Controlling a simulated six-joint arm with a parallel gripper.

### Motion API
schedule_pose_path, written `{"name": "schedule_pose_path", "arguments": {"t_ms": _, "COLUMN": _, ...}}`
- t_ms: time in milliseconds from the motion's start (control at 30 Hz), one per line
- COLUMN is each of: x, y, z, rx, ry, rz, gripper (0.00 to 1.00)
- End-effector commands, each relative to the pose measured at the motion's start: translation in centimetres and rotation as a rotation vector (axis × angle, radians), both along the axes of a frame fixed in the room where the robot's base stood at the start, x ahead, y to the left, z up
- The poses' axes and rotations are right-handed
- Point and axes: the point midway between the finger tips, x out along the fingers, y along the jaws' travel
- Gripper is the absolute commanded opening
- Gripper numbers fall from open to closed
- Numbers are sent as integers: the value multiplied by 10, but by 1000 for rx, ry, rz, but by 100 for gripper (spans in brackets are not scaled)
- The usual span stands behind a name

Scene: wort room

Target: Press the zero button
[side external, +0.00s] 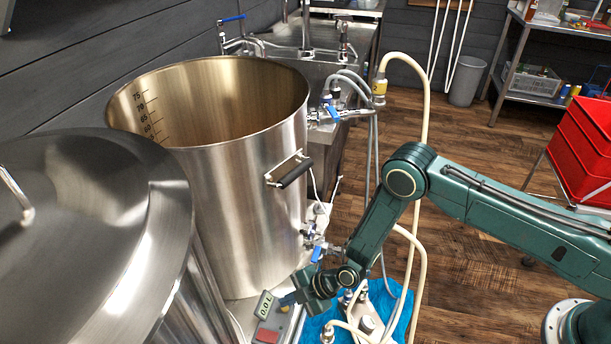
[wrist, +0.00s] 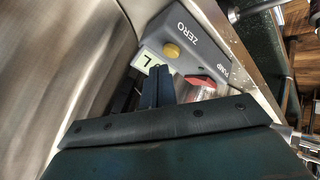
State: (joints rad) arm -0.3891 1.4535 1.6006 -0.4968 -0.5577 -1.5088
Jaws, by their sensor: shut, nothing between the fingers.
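The zero button (wrist: 171,50) is a round yellow button on a grey control box (wrist: 190,38), beside the printed word ZERO. In the wrist view my gripper (wrist: 158,72) is shut and empty, its fingertips just below the button in the picture. I cannot tell whether they touch it. A display (wrist: 150,60) is partly hidden by the fingers; in the side view the display (side external: 264,303) seems to read 0.0 L. My gripper (side external: 290,299) is low over the box in the side view and hides much of the button area.
A red pump switch (wrist: 200,82) sits close to the fingers, also visible in the side view (side external: 266,336). A large open steel kettle (side external: 240,190) stands directly behind the box, with a lidded vessel (side external: 80,230) at left. Hoses and valves (side external: 318,245) crowd the right side.

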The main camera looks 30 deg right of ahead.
Motion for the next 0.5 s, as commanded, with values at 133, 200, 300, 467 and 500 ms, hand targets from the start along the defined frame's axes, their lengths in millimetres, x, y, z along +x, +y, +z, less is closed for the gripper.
{"name": "schedule_pose_path", "arguments": {"t_ms": 133, "x": 0, "y": 0, "z": 0, "rx": 0, "ry": 0, "rz": 0, "gripper": 0}}
{"name": "schedule_pose_path", "arguments": {"t_ms": 200, "x": 0, "y": 0, "z": 1, "rx": 0, "ry": 0, "rz": 0, "gripper": 0}}
{"name": "schedule_pose_path", "arguments": {"t_ms": 300, "x": 0, "y": 0, "z": 5, "rx": 0, "ry": -1, "rz": -1, "gripper": 0}}
{"name": "schedule_pose_path", "arguments": {"t_ms": 467, "x": 1, "y": 0, "z": 16, "rx": 0, "ry": -1, "rz": -1, "gripper": 0}}
{"name": "schedule_pose_path", "arguments": {"t_ms": 500, "x": 1, "y": 0, "z": 19, "rx": 0, "ry": -1, "rz": -1, "gripper": 0}}
